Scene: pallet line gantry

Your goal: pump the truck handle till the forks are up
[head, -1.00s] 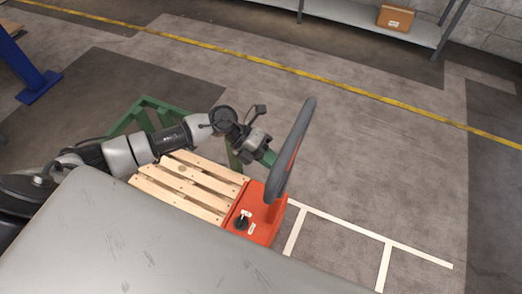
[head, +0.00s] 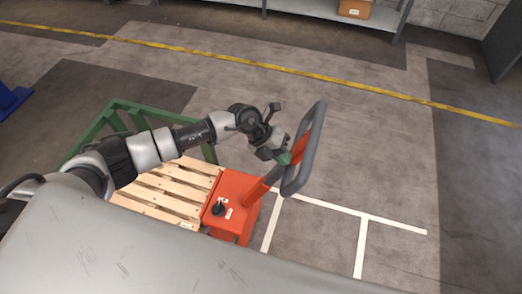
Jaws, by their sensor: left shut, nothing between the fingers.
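The truck (head: 236,190) has a red body with a small black knob on top and stands at the right end of a wooden pallet (head: 165,193). Its handle, a dark grey loop (head: 307,147) on a red shaft (head: 262,188), leans up to the right, away from the pallet. My left gripper (head: 284,158), with green fingertips, is shut and empty at the left side of the loop. I cannot tell whether the fingertips touch it. The forks are hidden, so their height does not show. My right gripper is not in view.
A green frame (head: 118,106) stands behind the pallet. White floor lines (head: 362,245) and clear floor lie to the right. A yellow line (head: 270,66) crosses the floor behind. A shelf (head: 330,16) with a cardboard box (head: 355,8) stands at the back.

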